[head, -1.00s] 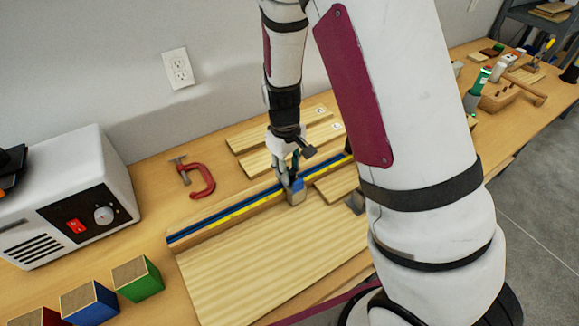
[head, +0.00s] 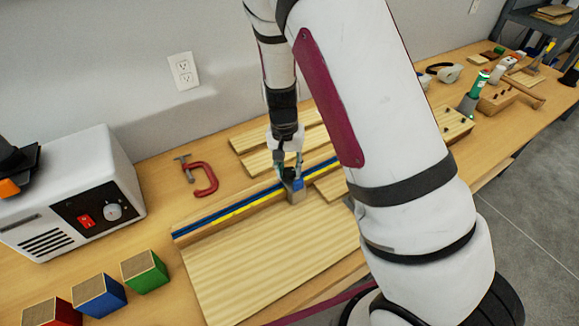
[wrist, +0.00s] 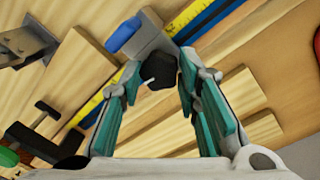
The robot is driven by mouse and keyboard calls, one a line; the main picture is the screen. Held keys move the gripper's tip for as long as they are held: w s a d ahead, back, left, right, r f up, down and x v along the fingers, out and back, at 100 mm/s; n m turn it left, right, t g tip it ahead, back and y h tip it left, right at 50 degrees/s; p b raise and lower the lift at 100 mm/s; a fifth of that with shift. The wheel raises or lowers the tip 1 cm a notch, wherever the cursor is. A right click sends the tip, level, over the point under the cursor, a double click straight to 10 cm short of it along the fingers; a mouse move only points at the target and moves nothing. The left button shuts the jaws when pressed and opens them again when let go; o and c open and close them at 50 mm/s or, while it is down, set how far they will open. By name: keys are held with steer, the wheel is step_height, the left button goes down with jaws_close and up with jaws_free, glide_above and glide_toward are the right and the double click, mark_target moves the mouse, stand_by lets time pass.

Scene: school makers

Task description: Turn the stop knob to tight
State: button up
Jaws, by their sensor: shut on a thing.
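The stop (head: 297,194) is a small grey metal block with a blue part, sitting at the long wooden fence (head: 240,208) with its blue and yellow scale strips. In the wrist view the grey stop (wrist: 151,42) shows with its blue end (wrist: 123,35). The stop knob (wrist: 158,72) is black with a white pointer mark and stands out from the block. My gripper (head: 289,176) points down over the stop. In the wrist view its green-padded fingers (wrist: 160,78) are on either side of the knob, shut on it.
A red clamp (head: 205,180) lies left of the fence, and loose boards (head: 265,140) lie behind it. Red, blue and green blocks (head: 145,272) stand in front of a white machine (head: 70,200). A wide board (head: 260,265) lies before the fence.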

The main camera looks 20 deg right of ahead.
steer(key=m, duration=0.5)
steer(key=shift+m+p, duration=0.3)
steer(key=shift+p, duration=0.05)
steer(key=m, duration=0.4)
steer(key=shift+y, duration=0.3)
steer(key=m, duration=0.5)
steer(key=shift+d+m+p, duration=0.1)
steer(key=shift+m+p, duration=0.3)
steer(key=m, duration=0.4)
steer(key=shift+y, duration=0.3)
steer(key=shift+m, duration=0.4)
steer(key=o, duration=1.2)
